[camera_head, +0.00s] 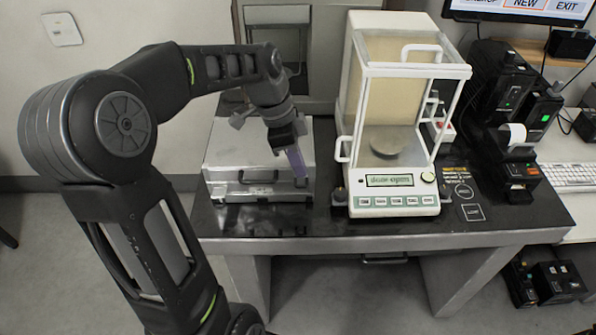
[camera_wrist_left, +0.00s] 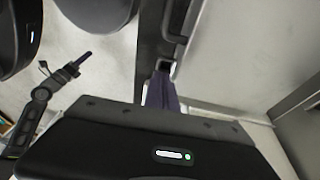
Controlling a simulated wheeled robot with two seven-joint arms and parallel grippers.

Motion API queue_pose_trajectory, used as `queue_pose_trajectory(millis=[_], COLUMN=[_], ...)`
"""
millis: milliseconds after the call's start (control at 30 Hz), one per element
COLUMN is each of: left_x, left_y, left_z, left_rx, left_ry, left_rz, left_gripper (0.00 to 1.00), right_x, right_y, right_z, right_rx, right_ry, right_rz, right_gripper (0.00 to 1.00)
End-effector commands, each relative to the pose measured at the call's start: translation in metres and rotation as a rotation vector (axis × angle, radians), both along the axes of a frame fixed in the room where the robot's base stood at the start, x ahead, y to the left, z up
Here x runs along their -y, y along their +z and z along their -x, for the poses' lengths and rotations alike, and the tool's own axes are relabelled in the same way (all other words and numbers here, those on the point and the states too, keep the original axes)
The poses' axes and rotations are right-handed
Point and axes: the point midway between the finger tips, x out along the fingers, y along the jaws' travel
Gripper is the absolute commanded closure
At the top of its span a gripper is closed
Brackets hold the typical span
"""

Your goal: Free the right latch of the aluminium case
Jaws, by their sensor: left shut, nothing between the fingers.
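The aluminium case (camera_head: 255,142) lies shut on the dark table at the left, its front with a handle (camera_head: 258,178) facing me. My left gripper (camera_head: 299,165) is at the right part of the case's front, its purple fingers pointing down. They are shut with nothing between them. The right latch is at or behind the fingertips, and I cannot tell whether it is freed or touched. In the left wrist view the purple fingers (camera_wrist_left: 162,90) are together, close to a dark strip and a small metal fitting. An arm at that view's left, seemingly my right, ends in a small dark tip (camera_wrist_left: 83,58).
A glass-walled balance (camera_head: 390,120) stands close to the right of the case. A small dark knobbed object (camera_head: 339,195) sits between them near the front. A printer (camera_head: 512,165) is farther right. The table's front strip (camera_head: 265,222) is clear.

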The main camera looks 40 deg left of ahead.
Motion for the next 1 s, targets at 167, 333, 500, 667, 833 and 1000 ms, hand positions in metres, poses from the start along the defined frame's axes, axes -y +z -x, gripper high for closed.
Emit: queue_pose_trajectory(millis=[167,333,500,667,833,1000], left_x=[0.002,0.002,0.002,0.002,0.002,0.001], left_y=[-0.019,-0.025,-0.025,-0.025,-0.027,-0.027], left_z=[0.004,0.004,0.004,0.004,0.004,0.003], left_rx=[-0.001,0.002,0.002,0.003,0.019,0.041], left_ry=[0.001,0.001,0.001,0.0,0.0,0.0], left_rz=[0.001,-0.001,-0.001,-0.002,-0.014,-0.031], left_gripper=[1.0,1.0,1.0,1.0,1.0,1.0], right_x=[0.0,0.0,0.0,0.0,0.0,0.0], right_y=[0.003,0.004,0.003,0.003,-0.005,-0.01], right_z=[0.0,0.0,0.0,0.0,0.0,0.0], right_rx=[0.0,-0.001,-0.001,-0.001,0.0,0.0], right_ry=[0.0,0.0,0.0,0.0,0.0,0.0], right_rz=[0.0,0.0,0.0,0.0,0.0,0.0], right_gripper=[1.0,1.0,1.0,1.0,1.0,1.0])
